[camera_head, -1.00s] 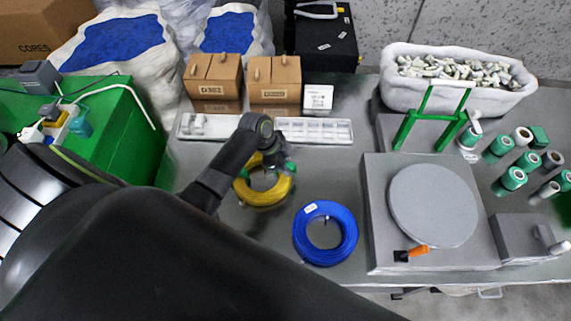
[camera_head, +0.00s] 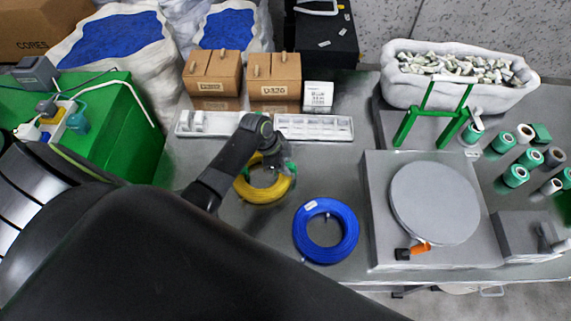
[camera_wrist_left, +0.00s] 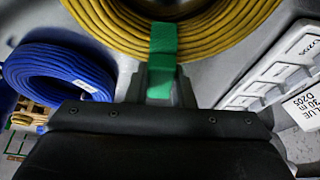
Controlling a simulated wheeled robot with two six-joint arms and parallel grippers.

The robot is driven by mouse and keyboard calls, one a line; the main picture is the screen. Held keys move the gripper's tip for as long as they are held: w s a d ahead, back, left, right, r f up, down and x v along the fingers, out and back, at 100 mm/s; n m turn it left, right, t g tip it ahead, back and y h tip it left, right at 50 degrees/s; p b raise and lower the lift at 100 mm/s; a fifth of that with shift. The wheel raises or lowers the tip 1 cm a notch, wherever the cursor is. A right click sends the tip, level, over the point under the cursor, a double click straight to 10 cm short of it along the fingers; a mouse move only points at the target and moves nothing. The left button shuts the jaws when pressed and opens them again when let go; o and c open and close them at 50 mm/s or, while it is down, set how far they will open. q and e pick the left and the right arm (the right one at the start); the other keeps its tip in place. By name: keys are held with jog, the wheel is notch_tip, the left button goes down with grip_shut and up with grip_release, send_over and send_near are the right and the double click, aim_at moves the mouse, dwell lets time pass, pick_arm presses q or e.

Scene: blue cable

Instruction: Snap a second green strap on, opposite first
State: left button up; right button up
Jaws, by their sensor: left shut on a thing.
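A yellow cable coil (camera_head: 262,190) lies flat on the grey table. My left gripper (camera_head: 272,168) is over its far side and partly hides it. In the left wrist view, my left gripper (camera_wrist_left: 160,85) is shut on a green strap (camera_wrist_left: 163,42). The strap lies across the yellow coil (camera_wrist_left: 225,20) at the near side of that view; I cannot tell whether it is closed around the coil. A blue cable coil (camera_head: 326,232) lies apart to the right, and it also shows in the left wrist view (camera_wrist_left: 55,72). My right gripper is not in view.
A white tray (camera_head: 313,128) and small cardboard boxes (camera_head: 274,80) stand behind the yellow coil. A grey turntable (camera_head: 433,204) with an orange-handled part stands at right, near several green and white rolls (camera_head: 515,176). Bare table surrounds the blue coil.

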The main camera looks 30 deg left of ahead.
pick_arm(q)
jog(key=shift+f, duration=0.2)
jog(key=shift+f, duration=0.1)
dwell(0.4)
jog(key=shift+r+p, duration=0.65)
jog(key=shift+r, duration=0.1)
jog(key=shift+r+p, duration=0.5)
jog(key=shift+p, duration=0.2)
jog(key=shift+f, duration=0.3)
jog(key=shift+f+b, duration=0.65)
